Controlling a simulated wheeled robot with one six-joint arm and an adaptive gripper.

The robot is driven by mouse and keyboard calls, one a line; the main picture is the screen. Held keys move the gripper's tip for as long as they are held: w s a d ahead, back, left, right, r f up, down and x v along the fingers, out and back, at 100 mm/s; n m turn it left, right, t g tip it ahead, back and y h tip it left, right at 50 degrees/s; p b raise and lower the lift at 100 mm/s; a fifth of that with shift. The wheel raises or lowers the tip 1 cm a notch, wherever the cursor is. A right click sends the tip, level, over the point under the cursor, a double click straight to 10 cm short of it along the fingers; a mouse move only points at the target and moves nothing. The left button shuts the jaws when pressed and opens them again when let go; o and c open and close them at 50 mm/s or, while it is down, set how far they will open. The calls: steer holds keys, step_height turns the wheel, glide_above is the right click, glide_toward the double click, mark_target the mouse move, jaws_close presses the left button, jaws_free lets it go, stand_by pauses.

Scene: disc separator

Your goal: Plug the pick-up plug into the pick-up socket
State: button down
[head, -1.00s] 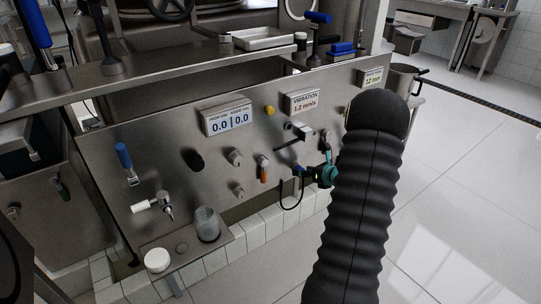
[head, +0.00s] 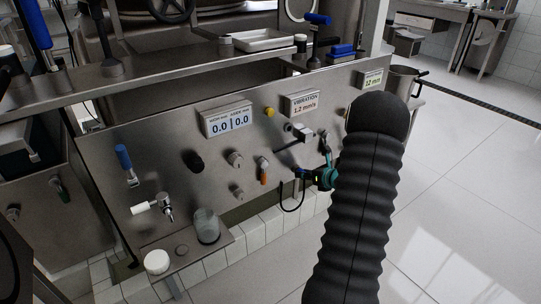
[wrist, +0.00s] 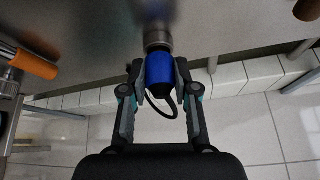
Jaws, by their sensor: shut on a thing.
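The pick-up plug is the blue-bodied plug (wrist: 160,72) between my gripper's fingers in the wrist view, with a black cable looping below it. My gripper (wrist: 159,80) is shut on it. A metal cylinder (wrist: 158,38) sits at the plug's far end, in front of the steel panel. I cannot tell whether this is the plug's own nose or the pick-up socket, nor how far the plug is in. In the head view my gripper (head: 310,178) is close to the panel's lower right, with the cable hanging under it. The pick-up socket is not clearly seen there.
The steel panel (head: 130,165) carries a vibration display (head: 302,102), a lever (head: 296,137) above my gripper, and an orange-handled valve (head: 263,172) to its left. White tiles (head: 262,227) run below. The floor at right (head: 460,190) is clear.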

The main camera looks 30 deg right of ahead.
steer(key=s, duration=0.5)
steer(key=shift+s+d, duration=0.25)
steer(key=shift+s, duration=0.1)
stand_by(0.3)
